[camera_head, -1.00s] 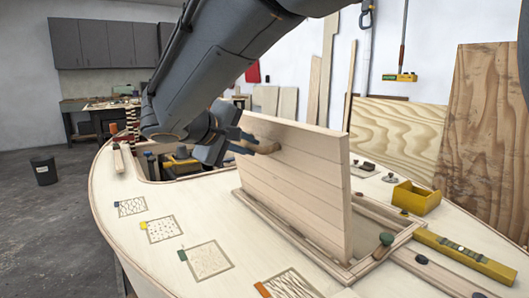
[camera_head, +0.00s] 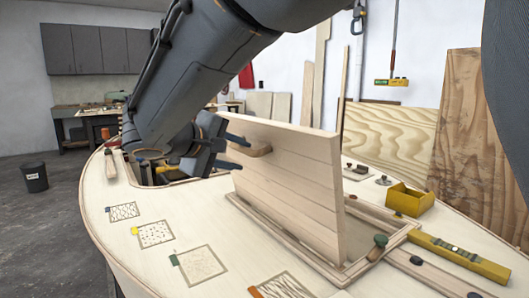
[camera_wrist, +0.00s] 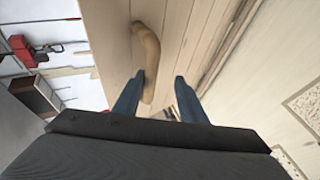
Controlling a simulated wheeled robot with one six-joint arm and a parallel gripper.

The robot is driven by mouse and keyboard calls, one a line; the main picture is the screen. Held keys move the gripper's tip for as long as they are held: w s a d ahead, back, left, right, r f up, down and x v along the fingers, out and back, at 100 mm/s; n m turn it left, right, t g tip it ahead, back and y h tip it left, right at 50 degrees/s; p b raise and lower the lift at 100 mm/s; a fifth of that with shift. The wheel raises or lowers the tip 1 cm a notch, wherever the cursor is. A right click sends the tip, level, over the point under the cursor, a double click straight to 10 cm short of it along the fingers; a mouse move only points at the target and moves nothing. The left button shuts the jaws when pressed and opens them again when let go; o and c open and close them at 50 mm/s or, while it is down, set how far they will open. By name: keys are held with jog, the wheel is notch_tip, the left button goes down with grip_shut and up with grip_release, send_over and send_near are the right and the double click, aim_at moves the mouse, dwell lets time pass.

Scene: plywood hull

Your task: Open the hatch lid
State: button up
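The hatch lid (camera_head: 285,185) is a pale planked panel. It stands steeply upright on the hatch frame (camera_head: 345,274) in the deck. Its brown wooden handle (camera_head: 252,149) sticks out from the upper part of the face towards my gripper. My gripper (camera_head: 238,153) is just left of the handle with its two blue fingers spread. In the wrist view, my gripper (camera_wrist: 163,84) is open. The handle (camera_wrist: 147,55) lies near the left fingertip and is partly hidden by it. I cannot tell whether they touch. The lid (camera_wrist: 180,40) fills the upper middle there.
A yellow box (camera_head: 408,199) and a yellow level (camera_head: 460,257) lie to the right. Several patterned squares (camera_head: 200,265) mark the front deck. Plywood sheets (camera_head: 465,140) lean behind.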

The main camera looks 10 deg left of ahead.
jog(key=shift+w+d+r, duration=0.1)
dwell(0.6)
jog(key=v, duration=0.8)
